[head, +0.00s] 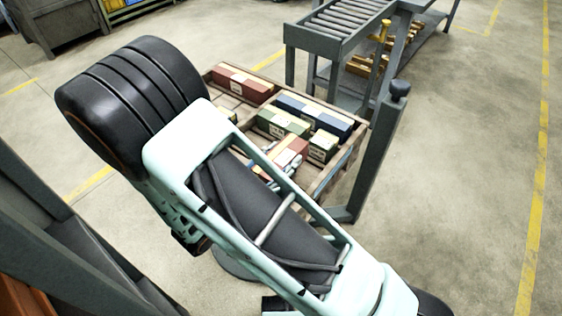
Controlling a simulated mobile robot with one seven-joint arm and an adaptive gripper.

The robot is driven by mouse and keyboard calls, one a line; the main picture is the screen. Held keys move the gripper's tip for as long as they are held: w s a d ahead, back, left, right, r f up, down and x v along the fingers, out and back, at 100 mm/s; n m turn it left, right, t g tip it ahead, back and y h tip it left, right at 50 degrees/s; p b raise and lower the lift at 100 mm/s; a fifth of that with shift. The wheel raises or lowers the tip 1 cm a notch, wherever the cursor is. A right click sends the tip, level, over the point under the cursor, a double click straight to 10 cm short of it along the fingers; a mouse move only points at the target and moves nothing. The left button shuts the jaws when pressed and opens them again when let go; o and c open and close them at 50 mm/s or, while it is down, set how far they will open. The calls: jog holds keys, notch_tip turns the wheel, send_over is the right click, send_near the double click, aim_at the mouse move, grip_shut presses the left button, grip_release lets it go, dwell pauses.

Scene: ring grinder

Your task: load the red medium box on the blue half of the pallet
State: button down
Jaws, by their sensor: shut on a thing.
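The wooden pallet (329,178) has low walls and stands in the middle of the view, partly hidden by my arm. A red box with a pale band (292,149) is at its near side, partly covered by my arm and gripper. My gripper (286,166) shows only in part, its grey fingers at this red box and shut on it. I cannot tell whether the box touches the pallet floor. A blue strip shows on the pallet's right side; the halves' floor colours are mostly hidden. Another, longer red box (243,84) lies in the far left corner.
On the pallet are a long blue box (316,114), a green box (283,123), a small green box (323,147) and a partly hidden yellowish box (228,114). A grey post (376,150) stands at the right edge. A roller conveyor (340,20) is behind. Floor at right is clear.

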jog(key=shift+f, duration=0.4)
